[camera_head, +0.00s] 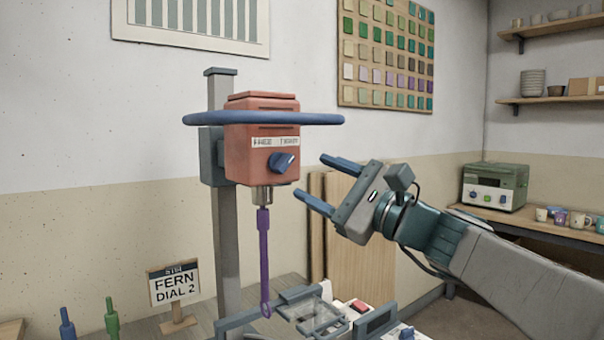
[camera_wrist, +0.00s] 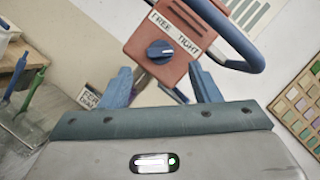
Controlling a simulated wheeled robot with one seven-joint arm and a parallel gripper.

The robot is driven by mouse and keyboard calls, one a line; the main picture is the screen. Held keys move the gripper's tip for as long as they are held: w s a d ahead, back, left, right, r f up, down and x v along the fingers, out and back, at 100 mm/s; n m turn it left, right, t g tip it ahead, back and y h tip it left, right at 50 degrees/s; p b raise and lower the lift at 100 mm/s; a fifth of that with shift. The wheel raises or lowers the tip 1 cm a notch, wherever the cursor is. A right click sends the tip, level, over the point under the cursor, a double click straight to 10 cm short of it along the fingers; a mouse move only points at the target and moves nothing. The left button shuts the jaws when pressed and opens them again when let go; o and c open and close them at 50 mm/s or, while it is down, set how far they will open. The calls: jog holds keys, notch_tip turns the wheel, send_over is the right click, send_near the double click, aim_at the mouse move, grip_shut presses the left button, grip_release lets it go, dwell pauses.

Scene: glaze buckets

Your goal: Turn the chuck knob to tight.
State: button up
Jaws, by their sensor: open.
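The chuck knob (camera_head: 284,161) is a dark blue dial on the front of the red-orange mixer head (camera_head: 262,190). A label (camera_head: 275,142) above it has two words; in the wrist view the label (camera_wrist: 175,29) reads FREE on the left and TIGHT on the right. The knob (camera_wrist: 160,52) shows there with a light pointer mark, whose exact setting I cannot tell. My gripper (camera_head: 328,184) is open and empty, to the right of the knob and apart from it. In the wrist view its blue fingers (camera_wrist: 162,86) stand either side below the knob.
A blue ring bar (camera_head: 265,118) runs around the mixer head above the knob. A purple stirrer (camera_head: 264,250) hangs from the chuck. A sign (camera_head: 174,284) reads FERN DIAL 2. Clamps and trays (camera_head: 325,318) crowd the bench below. The space between gripper and knob is clear.

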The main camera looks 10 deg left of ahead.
jog(key=v, duration=0.8)
jog(key=shift+s, duration=0.1)
jog(key=s+d+f+n+g+h+p, duration=0.2)
jog(key=s+f+n+h+p, duration=0.1)
jog(key=f+h+p, duration=0.3)
jog(key=s+d+f+n+g+h+p, duration=0.1)
jog(key=s+f+n+g+h+p, duration=0.15)
jog(key=s+f+h+p, duration=0.4)
jog(key=s+d+f+n+h+p, duration=0.2)
jog(key=d+f+n+h+p, duration=0.1)
jog(key=d, duration=0.4)
jog(key=s+d+f+n+g+h+p, duration=0.1)
jog(key=s+d+f+n+h+p, duration=0.1)
jog(key=d+f+n+h+p, duration=0.1)
jog(key=d+n+h, duration=0.1)
jog(key=d+n, duration=0.1)
jog(key=d, duration=0.1)
jog(key=shift+d+f+p, duration=0.25)
jog(key=shift+d+p, duration=0.1)
jog(key=shift+d, duration=0.05)
